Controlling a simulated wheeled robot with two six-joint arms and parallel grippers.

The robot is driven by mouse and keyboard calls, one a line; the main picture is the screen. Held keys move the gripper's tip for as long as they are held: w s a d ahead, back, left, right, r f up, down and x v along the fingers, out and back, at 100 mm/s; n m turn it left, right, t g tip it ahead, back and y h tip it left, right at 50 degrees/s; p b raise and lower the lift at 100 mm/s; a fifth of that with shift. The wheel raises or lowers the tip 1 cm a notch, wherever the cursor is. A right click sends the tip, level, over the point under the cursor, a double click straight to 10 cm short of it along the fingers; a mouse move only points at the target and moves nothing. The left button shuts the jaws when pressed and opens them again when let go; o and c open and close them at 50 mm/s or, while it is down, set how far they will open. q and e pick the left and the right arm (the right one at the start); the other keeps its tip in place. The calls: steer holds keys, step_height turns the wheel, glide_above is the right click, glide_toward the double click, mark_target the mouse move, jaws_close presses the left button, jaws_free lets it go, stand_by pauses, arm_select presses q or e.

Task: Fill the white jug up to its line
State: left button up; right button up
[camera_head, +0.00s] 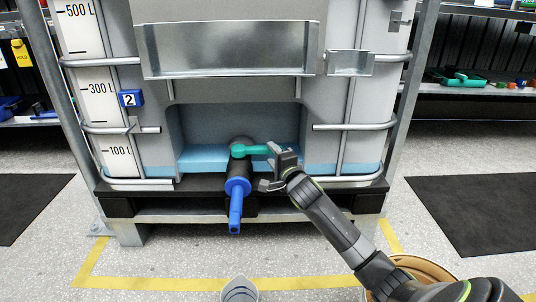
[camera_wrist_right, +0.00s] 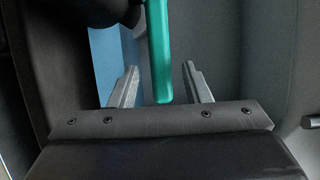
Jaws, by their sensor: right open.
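The tank's outlet tap has a black body (camera_head: 240,168), a blue spout (camera_head: 236,207) pointing down and a teal lever handle (camera_head: 252,150) pointing right, crosswise to the spout. No liquid shows leaving the spout. A pale jug (camera_head: 239,290) stands on the floor below, cut off by the bottom edge; its line and contents are hidden. My right gripper (camera_head: 273,166) is at the handle's right end. In the right wrist view, the handle (camera_wrist_right: 160,50) lies between the open fingers of the gripper (camera_wrist_right: 160,70), with gaps on both sides. My left gripper is out of view.
The large caged tank (camera_head: 210,100) stands on a dark pallet (camera_head: 120,207), with pale blue liquid low inside. Yellow tape (camera_head: 170,283) marks the floor. A round tan-rimmed container (camera_head: 440,268) sits partly behind my right arm. Dark mats (camera_head: 475,210) and shelves flank the tank.

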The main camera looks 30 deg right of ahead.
mark_target(270, 152)
steer(key=shift+w+d+b, duration=0.15)
steer(key=shift+w+b, duration=0.25)
steer(key=shift+w, duration=0.6)
steer(key=shift+w+d+b, duration=0.15)
steer(key=shift+w+b, duration=0.2)
steer(key=shift+w, duration=0.6)
jaws_close()
